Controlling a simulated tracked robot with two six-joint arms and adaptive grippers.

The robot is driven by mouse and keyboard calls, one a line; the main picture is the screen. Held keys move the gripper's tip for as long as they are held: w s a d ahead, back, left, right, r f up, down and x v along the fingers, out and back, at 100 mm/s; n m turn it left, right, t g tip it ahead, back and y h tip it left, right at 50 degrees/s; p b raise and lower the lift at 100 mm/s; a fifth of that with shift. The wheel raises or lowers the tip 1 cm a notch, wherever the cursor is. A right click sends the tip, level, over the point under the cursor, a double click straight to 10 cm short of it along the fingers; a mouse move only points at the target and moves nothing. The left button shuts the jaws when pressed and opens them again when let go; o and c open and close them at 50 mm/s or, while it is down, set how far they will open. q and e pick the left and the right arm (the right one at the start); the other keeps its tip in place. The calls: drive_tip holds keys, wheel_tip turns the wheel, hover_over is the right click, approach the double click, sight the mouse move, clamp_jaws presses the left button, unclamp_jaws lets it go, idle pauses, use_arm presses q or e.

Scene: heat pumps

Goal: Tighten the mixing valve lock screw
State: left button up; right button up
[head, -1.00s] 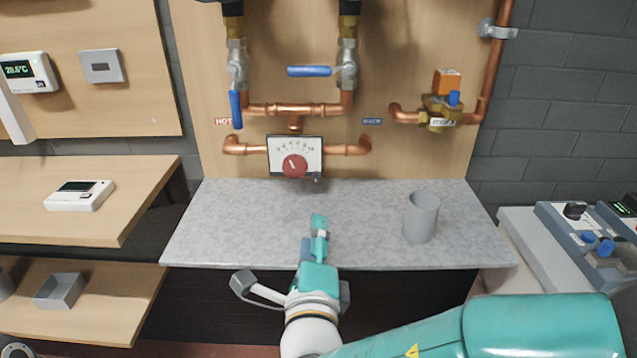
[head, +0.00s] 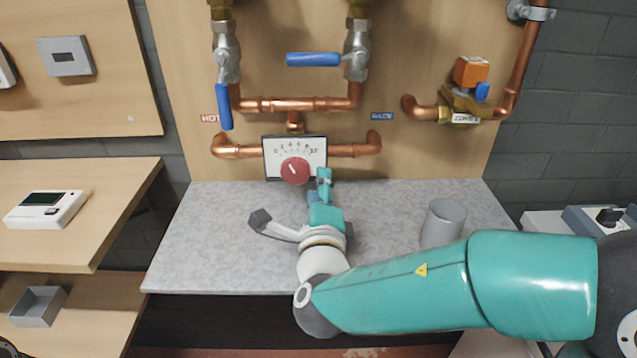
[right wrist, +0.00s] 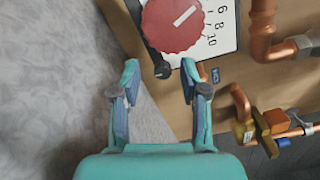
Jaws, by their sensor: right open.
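The mixing valve has a white scale plate (head: 313,150) with a red dial knob (head: 295,170), mounted on copper pipes on the wooden board. My right gripper (head: 324,176) is just below the plate, right of the knob, and hides the screw in the head view. In the right wrist view my right gripper (right wrist: 160,72) is open and empty. The screw's end shows between its fingertips; I cannot tell contact. My left gripper is not in view.
A grey cup (head: 442,222) stands on the grey counter (head: 215,240), right of my right gripper. Blue lever handles (head: 313,59) and copper pipes (head: 350,150) stick out of the board. An orange-topped valve (head: 470,72) is at the right. The counter's left part is clear.

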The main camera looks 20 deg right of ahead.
drive_tip(key=shift+d, duration=0.15)
drive_tip(key=shift+c, duration=0.3)
clamp_jaws()
drive_tip(key=shift+d, duration=0.15)
drive_tip(key=shift+f, duration=0.1)
drive_tip(key=shift+m+b, duration=0.45)
drive_tip(key=shift+m, duration=0.05)
drive_tip(key=m+b, duration=0.2)
drive_tip(key=shift+f+m, duration=0.2)
drive_tip(key=shift+m, duration=0.1)
drive_tip(key=shift+a+m+b, duration=0.2)
drive_tip(key=shift+m+b, duration=1.15)
drive_tip(key=shift+m, duration=0.35)
